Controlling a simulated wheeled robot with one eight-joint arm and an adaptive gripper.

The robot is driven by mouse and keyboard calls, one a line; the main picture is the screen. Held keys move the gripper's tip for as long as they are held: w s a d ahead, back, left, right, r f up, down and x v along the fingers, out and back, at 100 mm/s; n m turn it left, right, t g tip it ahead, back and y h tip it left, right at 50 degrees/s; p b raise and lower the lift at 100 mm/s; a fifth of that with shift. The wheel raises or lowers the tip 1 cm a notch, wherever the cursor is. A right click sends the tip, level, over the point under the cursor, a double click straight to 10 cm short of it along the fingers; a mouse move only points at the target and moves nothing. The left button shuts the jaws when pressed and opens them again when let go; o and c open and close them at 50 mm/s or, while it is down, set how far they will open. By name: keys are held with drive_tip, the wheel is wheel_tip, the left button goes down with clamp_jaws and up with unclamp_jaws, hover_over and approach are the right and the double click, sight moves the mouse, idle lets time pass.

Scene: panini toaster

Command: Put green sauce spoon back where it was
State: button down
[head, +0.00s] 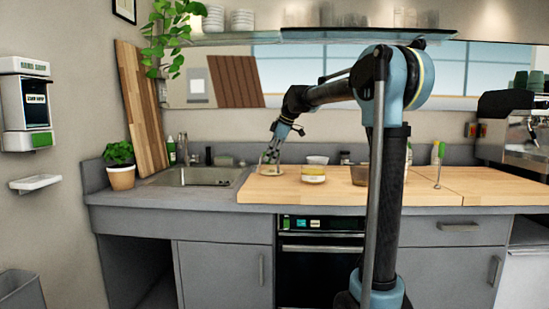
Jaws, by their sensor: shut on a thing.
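My gripper (270,157) points down at the left end of the wooden worktop, just right of the sink. It is shut on a thin thing that is too small and dark to make out. A clear glass container (268,169) stands right below the fingers; I cannot tell if the held thing touches it. A round tub with a yellowish band (313,175) stands to the right of the gripper. A slim upright item with a green top (439,150) shows further right, beyond my arm; I cannot tell if it is a spoon. No green sauce shows clearly.
A pale bowl (317,160) stands behind the tub. A dark container (360,175) is partly hidden by my arm. The sink (205,176) with its tap and a potted plant (121,166) are at left. The coffee machine (515,135) is at right. The front worktop is clear.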

sight(278, 162)
drive_tip(key=shift+w+d, duration=0.2)
drive_tip(key=shift+d, duration=0.5)
drive_tip(key=shift+f, duration=2.65)
drive_tip(key=shift+f, duration=0.35)
drive_tip(key=c, duration=1.4)
unclamp_jaws()
drive_tip(key=shift+c, duration=0.2)
drive_tip(key=shift+v, duration=1.5)
drive_tip(key=shift+s+r, duration=0.1)
